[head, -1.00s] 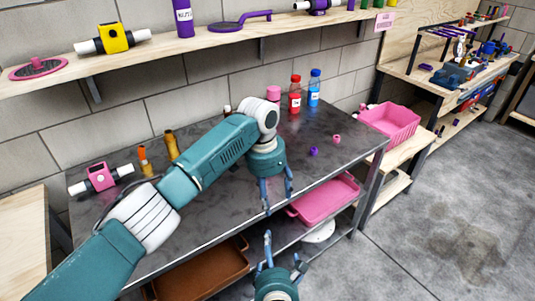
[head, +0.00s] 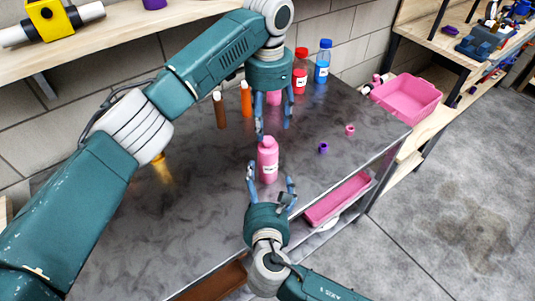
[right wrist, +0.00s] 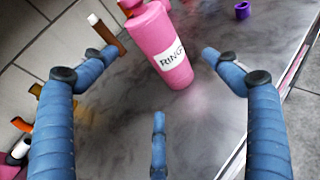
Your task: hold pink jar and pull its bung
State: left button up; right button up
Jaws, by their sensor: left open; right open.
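The pink jar (head: 268,166) stands upright on the dark metal table, with a white label on its front. Its narrower pink top (head: 268,144) is in view; I cannot tell where the bung begins. My left gripper (head: 272,126) is open, pointing down, with its fingertips just above the jar's top. My right gripper (head: 270,180) is open on the near side, its fingers spread to either side of the jar's lower part. In the right wrist view the jar (right wrist: 164,45) is ahead between the open fingers, apart from them, its top partly cut off by the frame edge.
A red bottle (head: 300,75) and a blue bottle (head: 322,65) stand at the back. Another pink object (head: 273,98) is partly hidden behind my left gripper. Brown (head: 220,112) and orange (head: 246,100) tubes stand to the left. Small purple (head: 323,148) and pink (head: 350,129) rings lie to the right.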

aim_at(264, 169)
pick_arm(q)
jog(key=shift+s+r, duration=0.15)
jog(key=shift+s, duration=0.15)
pick_arm(e)
jog(key=shift+w, duration=0.45)
jog(key=x, duration=0.7)
jog(key=shift+f, duration=0.2)
jog(key=shift+w+f, duration=0.1)
jog(key=shift+w, duration=0.3)
pick_arm(q)
jog(key=shift+s, duration=0.2)
pick_arm(e)
jog(key=shift+w, duration=0.2)
pick_arm(q)
jog(key=shift+w, duration=0.1)
